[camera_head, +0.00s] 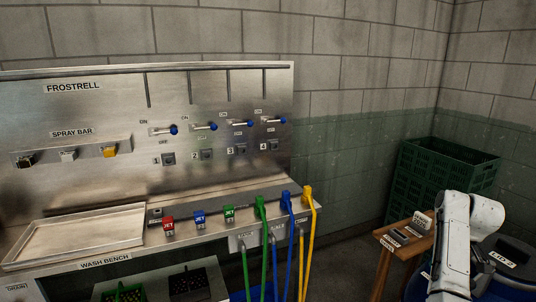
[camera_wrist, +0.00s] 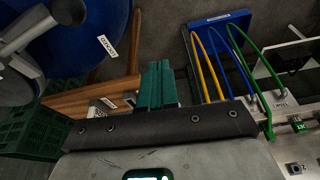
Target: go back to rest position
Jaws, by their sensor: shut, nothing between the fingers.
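My gripper (camera_wrist: 157,84) shows in the wrist view as two green fingers pressed together, with nothing between them. Beyond the fingers are the wooden stool (camera_wrist: 75,101), the floor and the wash bench's hoses. In the head view my white arm stands folded at the lower right, in front of the small wooden stool (camera_head: 388,242). The fingers are hidden in that view. The fingers do not appear to touch anything, though their exact gap to the stool cannot be told.
The steel wash bench (camera_head: 105,262) fills the left, with a tray (camera_head: 80,236), colored jet fittings and green, blue and yellow hoses (camera_head: 308,250). A green crate (camera_head: 440,175) stands behind the stool. A blue drum (camera_wrist: 85,40) is close to my arm. Floor between bench and stool is clear.

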